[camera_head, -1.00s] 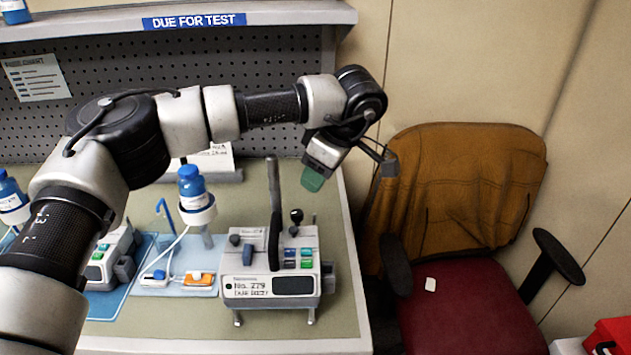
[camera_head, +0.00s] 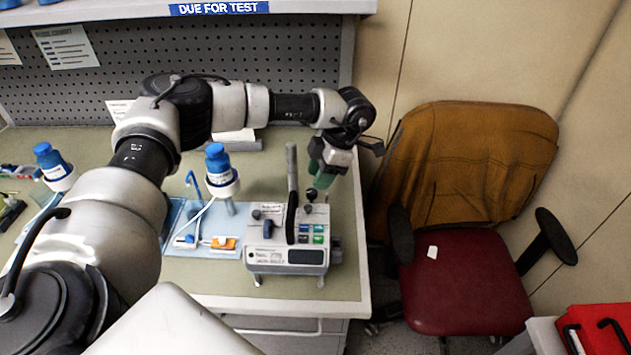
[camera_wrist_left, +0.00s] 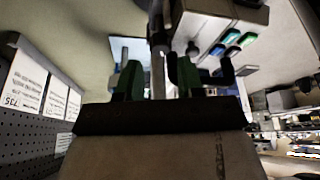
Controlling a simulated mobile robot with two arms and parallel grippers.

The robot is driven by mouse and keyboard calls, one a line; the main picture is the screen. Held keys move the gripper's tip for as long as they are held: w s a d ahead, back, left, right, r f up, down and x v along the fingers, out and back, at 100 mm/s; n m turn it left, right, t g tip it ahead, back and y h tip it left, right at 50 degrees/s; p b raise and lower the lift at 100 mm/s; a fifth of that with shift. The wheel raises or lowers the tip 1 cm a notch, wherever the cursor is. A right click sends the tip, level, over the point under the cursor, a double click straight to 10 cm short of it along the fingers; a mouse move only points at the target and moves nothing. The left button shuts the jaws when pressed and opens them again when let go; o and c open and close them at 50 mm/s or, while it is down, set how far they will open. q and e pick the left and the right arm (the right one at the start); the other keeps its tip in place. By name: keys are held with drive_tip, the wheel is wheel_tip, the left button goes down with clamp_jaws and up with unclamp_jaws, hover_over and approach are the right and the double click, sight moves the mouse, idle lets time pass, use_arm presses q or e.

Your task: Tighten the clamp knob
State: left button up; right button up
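The infusion pump (camera_head: 265,257) stands on the bench, with coloured buttons, a small screen and a tall grey bar rising from it. A black knob (camera_head: 310,196) sits on its rear right part, and I take it as the clamp knob. My left gripper (camera_head: 323,182) hangs just above and behind this knob, pointing down. In the left wrist view its green fingers (camera_wrist_left: 158,80) are apart, with a grey rod seen between them. Whether the fingers touch the rod or knob I cannot tell. The pump's buttons (camera_wrist_left: 228,42) show beyond. My right gripper is not in view.
A blue-capped bottle (camera_head: 217,165) in a white holder stands left of the pump, with tubing to a blue tray (camera_head: 205,252). A pegboard (camera_head: 215,60) backs the bench. An office chair (camera_head: 470,230) stands right of it, and a red case (camera_head: 598,330) lies at lower right.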

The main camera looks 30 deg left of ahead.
sight(312, 191)
use_arm(q)
drive_tip(key=p+x, duration=0.1)
drive_tip(key=x, duration=0.2)
drive_tip(key=shift+s+f, duration=0.1)
drive_tip(key=shift+f, duration=0.15)
drive_tip(key=shift+a+f, duration=0.15)
drive_tip(key=shift+f, duration=0.25)
drive_tip(key=shift+s, duration=0.1)
drive_tip(key=shift+c, duration=0.3)
drive_tip(key=c, duration=0.6)
